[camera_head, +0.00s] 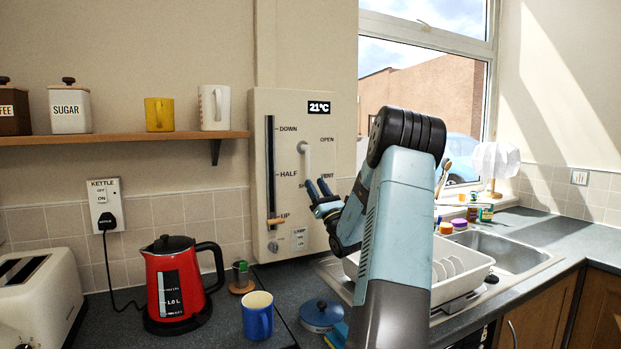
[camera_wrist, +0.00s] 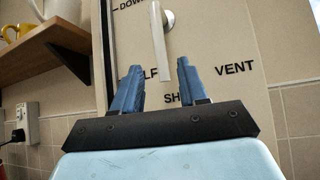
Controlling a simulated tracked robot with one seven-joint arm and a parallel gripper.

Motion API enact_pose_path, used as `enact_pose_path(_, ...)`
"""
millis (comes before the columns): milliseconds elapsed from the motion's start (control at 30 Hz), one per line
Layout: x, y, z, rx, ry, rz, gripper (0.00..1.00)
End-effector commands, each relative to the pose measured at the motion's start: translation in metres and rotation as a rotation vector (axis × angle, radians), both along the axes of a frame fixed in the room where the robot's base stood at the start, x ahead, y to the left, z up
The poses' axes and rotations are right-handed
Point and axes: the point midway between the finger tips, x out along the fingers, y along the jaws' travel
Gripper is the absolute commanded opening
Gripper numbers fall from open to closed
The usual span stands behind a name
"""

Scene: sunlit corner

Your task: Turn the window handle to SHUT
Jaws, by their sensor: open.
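The white window handle (camera_head: 306,152) is on the pale control panel (camera_head: 285,107) in the head view. It hangs down from its round pivot, its lower end close to the partly hidden SHUT label. OPEN and VENT are printed to its right. In the wrist view the handle (camera_wrist: 159,42) points down toward the letters SH, with VENT (camera_wrist: 235,68) to the right. My gripper (camera_head: 317,184) is open and empty just below the handle's lower end. In the wrist view my gripper's blue fingers (camera_wrist: 157,72) appear either side of that end; I cannot tell the depth gap.
A slider with a wooden knob (camera_head: 276,221) sits near UP on the panel's left. Below stand a red kettle (camera_head: 178,284), a blue mug (camera_head: 258,316) and a blue-lidded jar (camera_head: 321,314). A white dish rack (camera_head: 470,262) is right. A shelf (camera_head: 120,137) is left.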

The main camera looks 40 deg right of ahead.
Motion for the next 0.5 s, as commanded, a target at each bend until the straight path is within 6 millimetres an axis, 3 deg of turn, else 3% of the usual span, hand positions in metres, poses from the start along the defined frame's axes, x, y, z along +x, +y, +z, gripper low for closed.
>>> enact_pose_path(200, -0.025, 0.000, -0.025, 0.003, 0.002, 0.001, 0.43)
enact_pose_path(500, -0.037, 0.001, -0.037, 0.000, 0.000, 0.003, 0.43)
